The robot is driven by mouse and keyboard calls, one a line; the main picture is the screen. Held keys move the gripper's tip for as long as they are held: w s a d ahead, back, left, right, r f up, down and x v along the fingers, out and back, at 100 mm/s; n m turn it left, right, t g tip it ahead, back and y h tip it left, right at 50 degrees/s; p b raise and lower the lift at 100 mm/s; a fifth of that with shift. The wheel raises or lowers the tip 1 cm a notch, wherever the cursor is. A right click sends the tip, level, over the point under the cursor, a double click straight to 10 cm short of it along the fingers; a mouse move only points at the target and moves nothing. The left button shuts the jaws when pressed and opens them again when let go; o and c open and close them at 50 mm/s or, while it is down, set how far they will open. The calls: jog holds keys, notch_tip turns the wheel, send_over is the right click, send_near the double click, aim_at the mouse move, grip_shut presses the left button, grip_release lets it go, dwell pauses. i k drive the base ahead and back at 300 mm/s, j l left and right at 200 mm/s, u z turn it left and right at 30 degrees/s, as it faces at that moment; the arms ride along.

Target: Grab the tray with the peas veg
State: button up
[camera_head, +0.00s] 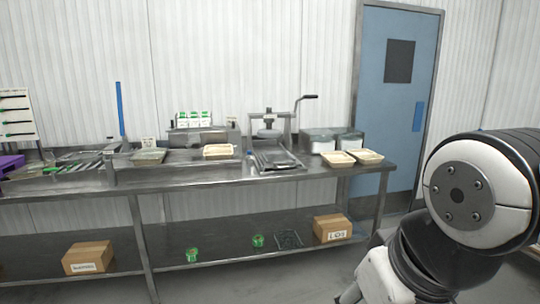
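A shallow tray (148,156) with dull greenish contents sits on the left half of the steel table; it is too small to tell whether these are peas. A cream tray (217,152) sits right of it on a raised steel surface. Two more cream trays, one nearer the middle (338,159) and one further right (365,156), stand side by side at the table's right end. Their contents are too small to name. My arm links fill the lower right, well apart from the trays. My gripper is out of view.
The long steel table (345,170) carries a press (270,128) and lidded containers (318,141). Its lower shelf (165,278) holds cardboard boxes (88,258) and green items (192,255). A blue door (395,90) stands behind the right end.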

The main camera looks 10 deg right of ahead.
aim_at(364, 156)
jog(key=i+l+z, duration=0.25)
jog(key=i+l, duration=0.35)
jog(key=i, duration=0.75)
jog(key=i+l+z, duration=0.2)
jog(key=i, duration=1.2)
jog(key=i+l+z, duration=0.25)
jog(key=i, duration=1.15)
